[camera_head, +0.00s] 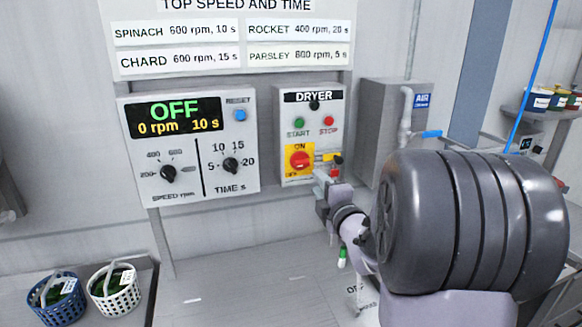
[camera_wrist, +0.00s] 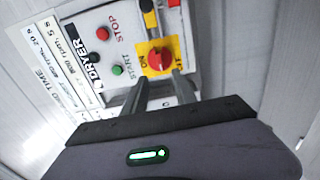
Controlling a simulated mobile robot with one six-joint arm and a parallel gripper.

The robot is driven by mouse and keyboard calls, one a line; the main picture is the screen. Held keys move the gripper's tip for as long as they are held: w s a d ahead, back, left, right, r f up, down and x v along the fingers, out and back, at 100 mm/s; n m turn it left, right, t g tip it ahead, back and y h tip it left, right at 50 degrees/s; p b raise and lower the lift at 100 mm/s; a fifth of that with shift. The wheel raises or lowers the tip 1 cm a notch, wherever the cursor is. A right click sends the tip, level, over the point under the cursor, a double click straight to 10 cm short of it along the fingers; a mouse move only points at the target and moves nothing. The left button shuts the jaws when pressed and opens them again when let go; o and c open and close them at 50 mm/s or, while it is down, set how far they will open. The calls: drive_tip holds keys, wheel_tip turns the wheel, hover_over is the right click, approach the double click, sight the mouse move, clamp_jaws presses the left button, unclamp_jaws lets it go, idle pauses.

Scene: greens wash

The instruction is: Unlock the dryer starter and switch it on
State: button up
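The dryer starter (camera_head: 314,96) is a grey wall box with a green START button (camera_head: 299,123) and a red STOP button (camera_head: 328,121). Below them a red rotary switch (camera_head: 300,161) sits on a yellow ON/OFF plate; its setting is too small to read surely. A yellow piece (camera_head: 327,157) and a small red piece (camera_head: 338,160) are beside the plate; I cannot tell whether they form a lock. My gripper (camera_head: 319,177) is at the switch's lower right. In the wrist view, my open, empty gripper (camera_wrist: 160,84) has its fingers apart, pointing toward the red switch (camera_wrist: 159,60).
The speed and time panel (camera_head: 190,145) left of the starter reads OFF, 0 rpm, 10 s. A grey cabinet (camera_head: 380,130) with a pipe and blue-handled valve is to the right. A blue basket (camera_head: 62,308) and white basket (camera_head: 118,298) stand lower left. The central counter is largely clear.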

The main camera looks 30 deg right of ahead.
sight(304, 166)
drive_tip(key=x, duration=1.1)
drive_tip(key=shift+r, duration=0.1)
clamp_jaws()
